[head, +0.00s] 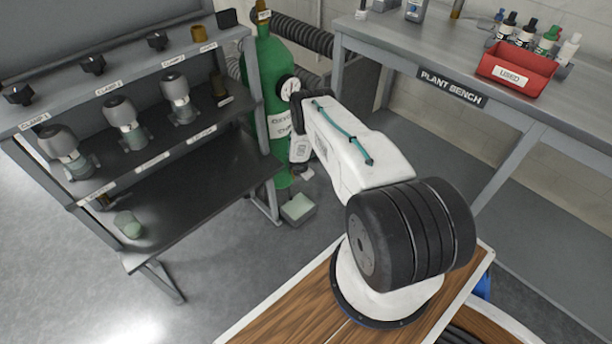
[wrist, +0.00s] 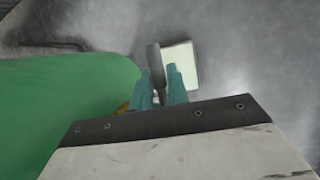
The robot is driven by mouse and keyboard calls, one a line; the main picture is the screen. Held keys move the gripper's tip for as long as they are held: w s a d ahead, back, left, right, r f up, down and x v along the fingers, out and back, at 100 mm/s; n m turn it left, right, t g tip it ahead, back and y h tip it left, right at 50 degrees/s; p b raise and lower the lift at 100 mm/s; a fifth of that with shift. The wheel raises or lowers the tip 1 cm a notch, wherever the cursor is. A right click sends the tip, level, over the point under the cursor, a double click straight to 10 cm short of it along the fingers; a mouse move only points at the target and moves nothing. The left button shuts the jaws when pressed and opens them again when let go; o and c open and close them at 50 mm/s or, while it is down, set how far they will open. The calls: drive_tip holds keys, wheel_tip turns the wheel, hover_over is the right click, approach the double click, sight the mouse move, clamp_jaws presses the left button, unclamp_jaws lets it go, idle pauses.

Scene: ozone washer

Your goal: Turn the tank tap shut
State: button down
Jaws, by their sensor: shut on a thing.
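In the wrist view the tank (wrist: 65,105) fills the left side. A bit of brass fitting (wrist: 122,107) shows left of the fingers. In the head view my white arm reaches to the tank's right side, and the tap and fingertips cannot be made out there. How far the tap is turned is unclear.
A rack (head: 190,225) with several clamps and knobs stands at left. A pale box (head: 298,208) lies on the floor below. Dark ribbed hoses (head: 300,35) run behind the tank.

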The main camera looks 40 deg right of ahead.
drive_tip(key=c, duration=1.4)
unclamp_jaws()
drive_tip(key=shift+d, duration=0.15)
drive_tip(key=shift+o, duration=0.2)
drive_tip(key=shift+a, duration=0.2)
drive_tip(key=v, duration=0.8)
drive_tip(key=shift+c, duration=0.4)
